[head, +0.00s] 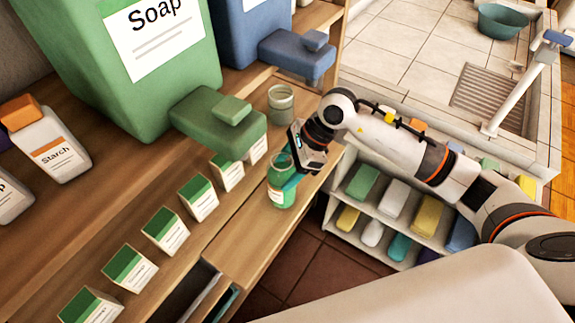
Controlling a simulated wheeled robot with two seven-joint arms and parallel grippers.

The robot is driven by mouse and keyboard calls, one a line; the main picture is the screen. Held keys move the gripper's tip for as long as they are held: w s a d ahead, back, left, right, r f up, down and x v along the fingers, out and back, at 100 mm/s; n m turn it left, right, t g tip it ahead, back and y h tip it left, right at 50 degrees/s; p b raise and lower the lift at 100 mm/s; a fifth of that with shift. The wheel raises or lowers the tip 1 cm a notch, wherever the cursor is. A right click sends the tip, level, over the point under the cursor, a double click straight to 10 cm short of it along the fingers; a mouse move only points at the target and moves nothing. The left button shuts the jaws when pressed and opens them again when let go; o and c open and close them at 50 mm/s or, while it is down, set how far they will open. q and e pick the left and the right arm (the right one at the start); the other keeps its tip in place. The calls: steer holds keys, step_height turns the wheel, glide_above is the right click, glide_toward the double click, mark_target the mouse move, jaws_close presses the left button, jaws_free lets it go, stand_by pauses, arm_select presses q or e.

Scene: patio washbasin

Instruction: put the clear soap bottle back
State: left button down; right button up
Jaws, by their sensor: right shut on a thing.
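The clear soap bottle (283,197), a see-through jar with greenish contents, is at the front edge of the wooden shelf. My right gripper (290,178) is shut on it near its upper part; my arm comes in from the right. I cannot tell whether the bottle's base touches the wood. A large green soap dispenser (150,95) with a protruding spout stands behind and to the left of the bottle. My left gripper is not in view.
Another clear jar (281,104) stands near the blue dispenser (297,55). Several green-and-white boxes (165,231) line the shelf. A starch bottle (50,147) stands at left. A low rack (342,181) with coloured blocks is at right, beyond a floor gap.

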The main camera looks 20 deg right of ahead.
steer(key=shift+f, duration=0.1)
steer(key=o, duration=1.7)
steer(key=shift+d+r, duration=0.2)
steer(key=shift+r, duration=0.2)
steer(key=b+v, duration=0.2)
steer(key=v, duration=0.9)
steer(key=shift+r, duration=0.2)
steer(key=shift+s+f, duration=0.1)
steer(key=shift+s, duration=0.05)
